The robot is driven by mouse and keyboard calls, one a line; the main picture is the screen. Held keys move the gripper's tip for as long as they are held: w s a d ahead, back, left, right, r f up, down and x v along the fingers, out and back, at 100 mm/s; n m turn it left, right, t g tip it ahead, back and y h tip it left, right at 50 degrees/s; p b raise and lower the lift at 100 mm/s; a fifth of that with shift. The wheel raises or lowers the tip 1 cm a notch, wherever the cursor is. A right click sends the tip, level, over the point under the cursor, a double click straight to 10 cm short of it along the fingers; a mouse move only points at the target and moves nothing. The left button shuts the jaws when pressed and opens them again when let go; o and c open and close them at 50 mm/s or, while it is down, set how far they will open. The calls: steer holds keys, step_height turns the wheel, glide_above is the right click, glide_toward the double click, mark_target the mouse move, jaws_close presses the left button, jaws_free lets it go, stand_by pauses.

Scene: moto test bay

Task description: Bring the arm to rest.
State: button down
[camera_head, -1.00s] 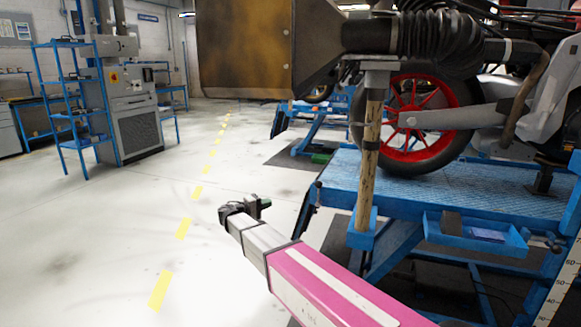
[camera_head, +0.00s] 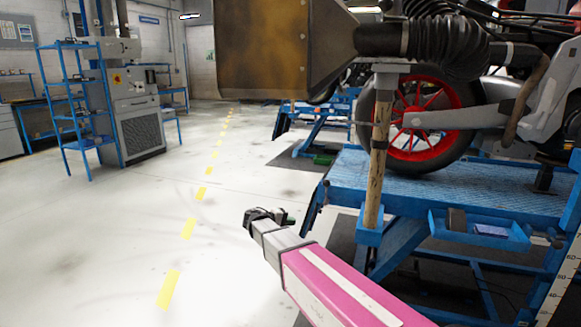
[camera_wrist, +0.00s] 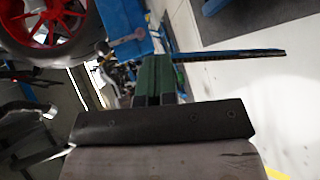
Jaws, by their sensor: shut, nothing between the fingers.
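My gripper (camera_head: 283,217) is at the end of my pink and grey arm, low in the middle of the head view. It is out over the pale floor, left of the blue lift table (camera_head: 470,190). It is small and dark there. In the wrist view the green fingers of my gripper (camera_wrist: 152,75) lie side by side, shut, with nothing seen between them.
A motorcycle with a red-spoked wheel (camera_head: 413,120) stands on the lift. A wooden-handled post (camera_head: 378,160) rises at the lift's near corner, below a brown hood (camera_head: 280,50). A blue shelf rack (camera_head: 75,100) stands at the left. The floor (camera_head: 120,220) between is clear.

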steer(key=s+d+f+m+g+y, duration=0.1)
steer(key=s+d+f+g+y, duration=0.25)
steer(key=s+d, duration=0.3)
steer(key=s+d+f+m+g+y, duration=0.2)
steer(key=s+d+f, duration=0.3)
steer(key=d, duration=0.3)
steer(key=s+d+f+m+y, duration=0.1)
steer(key=s+d+f+y, duration=0.1)
steer(key=s, duration=0.3)
steer(key=s+d+f+m+g+y, duration=0.1)
steer(key=s+d+m+y, duration=0.1)
steer(key=s+y, duration=0.3)
steer(key=shift+s+d+f, duration=0.3)
steer(key=shift+s+f, duration=0.1)
steer(key=shift+s, duration=0.4)
steer(key=shift+g, duration=0.25)
